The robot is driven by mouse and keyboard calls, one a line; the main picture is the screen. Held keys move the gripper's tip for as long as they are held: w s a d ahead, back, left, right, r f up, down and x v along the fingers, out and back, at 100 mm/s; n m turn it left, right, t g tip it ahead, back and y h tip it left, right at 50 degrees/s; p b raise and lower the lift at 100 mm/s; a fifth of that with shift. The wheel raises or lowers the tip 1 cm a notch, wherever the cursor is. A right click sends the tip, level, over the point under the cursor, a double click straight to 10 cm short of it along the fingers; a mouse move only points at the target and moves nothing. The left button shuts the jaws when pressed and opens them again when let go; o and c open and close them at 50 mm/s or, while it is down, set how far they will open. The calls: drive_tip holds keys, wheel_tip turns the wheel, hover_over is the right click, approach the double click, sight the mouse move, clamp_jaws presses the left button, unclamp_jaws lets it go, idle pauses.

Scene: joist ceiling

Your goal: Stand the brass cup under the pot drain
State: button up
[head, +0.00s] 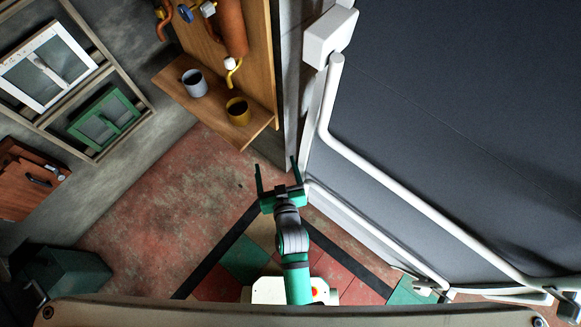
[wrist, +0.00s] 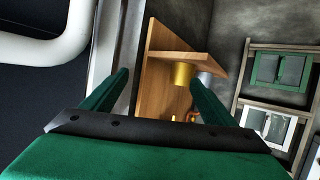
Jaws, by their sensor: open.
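The brass cup (head: 238,111) stands upright on the wooden shelf (head: 258,121), near its front right end. A grey cup (head: 194,83) stands to its left, further back. An orange-brown pot (head: 231,28) is on the wooden back panel above the shelf, with a yellow, bent drain (head: 233,76) at its lower end. The brass cup is in front of the drain and apart from it. My gripper (head: 277,166) is open and empty, short of the shelf. In the wrist view the brass cup (wrist: 183,73) shows between the fingers (wrist: 158,78); the grey cup (wrist: 203,77) is partly hidden.
White pipes (head: 385,175) and a large dark panel (head: 470,110) are close on the right. Framed windows, one white (head: 48,66) and one green (head: 104,119), are on the left wall. A green box (head: 65,278) is at lower left. The floor before the shelf is clear.

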drive_tip(key=s+d+r+m+h, duration=0.1)
drive_tip(key=s+r, duration=0.3)
drive_tip(key=s, duration=0.3)
drive_tip(key=s+d+r+m+t+h, duration=0.1)
drive_tip(key=s+r, duration=0.3)
drive_tip(key=s, duration=0.4)
drive_tip(key=s+d+r+m+t+h, duration=0.1)
drive_tip(key=s+d+r, duration=0.2)
drive_tip(key=s, duration=0.4)
drive_tip(key=shift+s+r, duration=0.25)
drive_tip(key=shift+r, duration=0.2)
drive_tip(key=shift+d, duration=0.1)
drive_tip(key=shift+r, duration=0.1)
idle(0.4)
